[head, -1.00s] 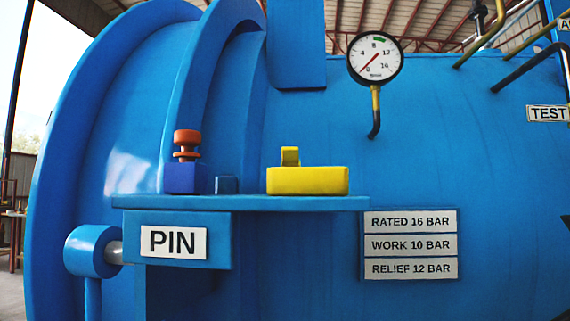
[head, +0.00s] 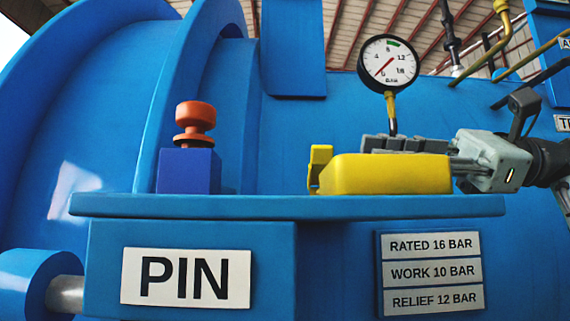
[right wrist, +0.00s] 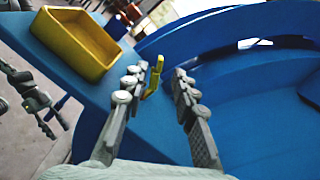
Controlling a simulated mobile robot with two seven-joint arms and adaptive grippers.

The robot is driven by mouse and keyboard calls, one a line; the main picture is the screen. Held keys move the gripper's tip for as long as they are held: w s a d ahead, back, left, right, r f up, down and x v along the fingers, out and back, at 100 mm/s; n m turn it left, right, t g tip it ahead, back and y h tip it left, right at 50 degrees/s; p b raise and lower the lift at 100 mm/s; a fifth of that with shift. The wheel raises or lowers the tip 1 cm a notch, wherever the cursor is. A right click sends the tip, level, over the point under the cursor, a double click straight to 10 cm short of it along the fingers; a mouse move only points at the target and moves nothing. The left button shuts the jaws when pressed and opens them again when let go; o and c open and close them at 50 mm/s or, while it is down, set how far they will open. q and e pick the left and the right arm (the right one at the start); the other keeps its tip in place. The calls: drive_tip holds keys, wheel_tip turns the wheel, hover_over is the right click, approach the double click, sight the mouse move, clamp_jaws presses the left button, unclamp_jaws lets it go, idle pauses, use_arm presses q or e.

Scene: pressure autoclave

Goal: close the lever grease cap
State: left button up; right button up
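A small upright yellow lever piece (head: 319,168), which looks like the grease cap's lever, stands on the blue shelf at the left end of a yellow box. It also shows in the right wrist view (right wrist: 153,78), in line with the gap between my fingertips. Whether they touch it cannot be told. My right gripper (head: 370,143) reaches in from the right behind the yellow box, which hides its lower part. In the right wrist view the gripper (right wrist: 158,72) is open, its fingers on either side of the gap.
The yellow box (head: 390,174) is an open-topped tray in the right wrist view (right wrist: 82,45). It sits on the blue shelf (head: 285,206). An orange knob (head: 195,120) on a dark blue block stands farther left. A pressure gauge (head: 387,64) is mounted behind.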

sight(333, 153)
drive_tip(key=shift+w+a+h, duration=0.25)
drive_tip(key=shift+h, duration=0.05)
drive_tip(key=a, duration=0.7)
drive_tip(key=shift+s+a, duration=0.1)
drive_tip(key=shift+a, duration=0.2)
drive_tip(key=shift+c, duration=0.2)
clamp_jaws()
